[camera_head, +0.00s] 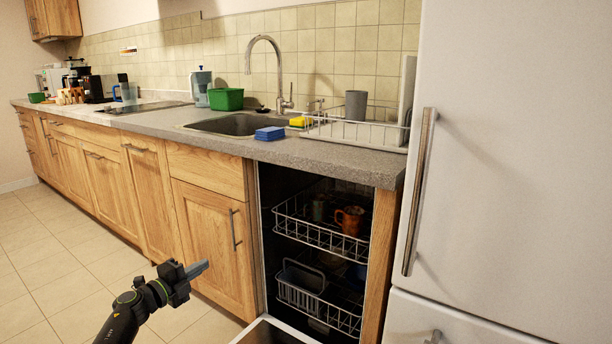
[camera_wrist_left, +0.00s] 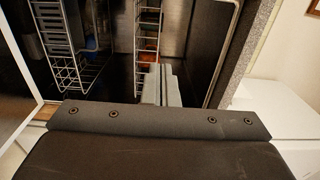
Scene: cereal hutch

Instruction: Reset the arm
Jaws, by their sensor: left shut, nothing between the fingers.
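My left gripper (camera_head: 199,268) is shut and empty in the head view. It is held in the air in front of the wooden cabinet doors, left of the open dishwasher (camera_head: 262,240). In the left wrist view its closed grey fingers (camera_wrist_left: 162,86) point towards the dishwasher's inside and overlap the racks in the picture. My right gripper shows in neither view.
The dishwasher door (camera_head: 272,332) is down. An orange mug (camera_head: 349,220) is in the upper rack (camera_head: 318,236); the lower rack (camera_head: 318,307) holds a grey basket. The fridge (camera_head: 510,170) stands at right. Floor at left (camera_head: 60,260) is clear.

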